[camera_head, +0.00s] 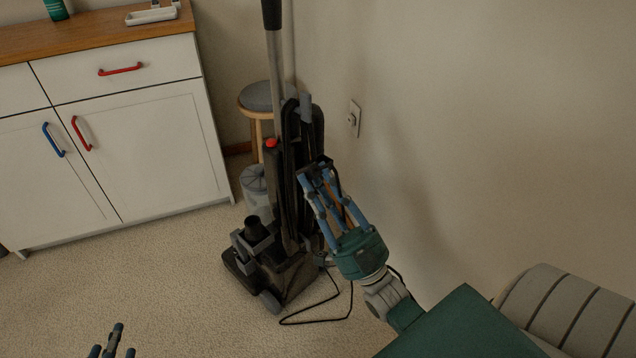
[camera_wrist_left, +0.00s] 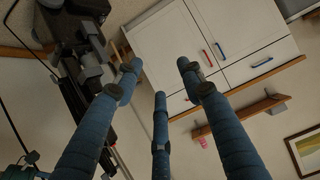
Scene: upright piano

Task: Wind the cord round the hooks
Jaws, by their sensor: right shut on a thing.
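The upright vacuum cleaner (camera_head: 285,262) stands on the carpet by the wall, and its body shows in the left wrist view (camera_wrist_left: 78,50). A grey upper hook (camera_head: 306,106) is on its back side, with dark loops around it. The black cord (camera_head: 318,320) hangs low and lies in a loop on the floor beside the base. My right gripper (camera_head: 318,172) is shut on the cord against the vacuum's side; its fingers hide the grip. My left gripper (camera_head: 112,348) is low at the bottom edge, fingers spread and empty; they also show in the left wrist view (camera_wrist_left: 160,75).
A white cabinet (camera_head: 150,150) with a wooden top stands at left. A wall outlet (camera_head: 353,118) is at right. A ribbed grey piece (camera_head: 570,310) is at lower right. Carpet in front is clear.

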